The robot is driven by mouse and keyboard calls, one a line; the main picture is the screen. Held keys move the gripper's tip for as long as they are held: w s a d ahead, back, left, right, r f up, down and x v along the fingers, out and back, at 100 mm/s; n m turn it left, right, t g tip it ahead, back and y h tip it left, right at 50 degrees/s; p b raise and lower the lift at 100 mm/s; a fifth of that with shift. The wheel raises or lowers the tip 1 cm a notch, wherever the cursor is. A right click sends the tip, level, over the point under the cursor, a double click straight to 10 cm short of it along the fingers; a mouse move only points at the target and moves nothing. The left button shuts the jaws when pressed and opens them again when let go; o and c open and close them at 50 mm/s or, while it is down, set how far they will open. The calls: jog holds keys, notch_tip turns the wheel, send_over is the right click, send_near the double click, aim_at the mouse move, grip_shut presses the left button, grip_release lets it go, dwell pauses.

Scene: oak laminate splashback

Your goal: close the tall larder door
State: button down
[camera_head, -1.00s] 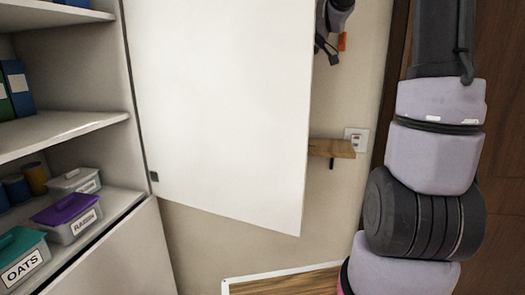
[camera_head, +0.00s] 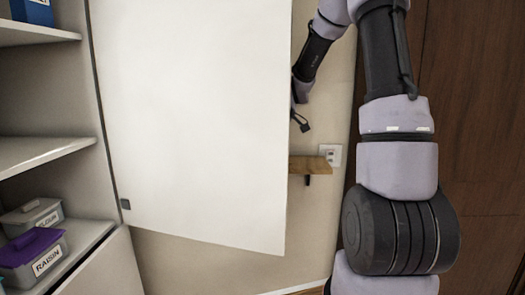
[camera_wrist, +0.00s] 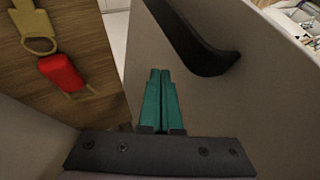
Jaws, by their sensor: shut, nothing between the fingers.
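The tall larder door (camera_head: 190,120) stands open in the head view as a large white panel, hinged along its left edge beside the shelves. In the wrist view the door's grey-looking face (camera_wrist: 225,105) fills the right side and carries a dark curved handle (camera_wrist: 195,38). My gripper shows in the wrist view with its two teal fingers (camera_wrist: 161,75) together and empty, beside the door face and below the handle. In the head view my wrist is at the door's right edge, and the fingertips are hidden behind the panel. I cannot tell whether the fingers touch the door.
A small wooden ledge (camera_head: 310,165) and a wall socket (camera_head: 331,155) are right of the door. A wooden board with a red item (camera_wrist: 62,72) is left in the wrist view.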

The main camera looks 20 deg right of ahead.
aim_at(250, 172)
jog(key=x, duration=0.6)
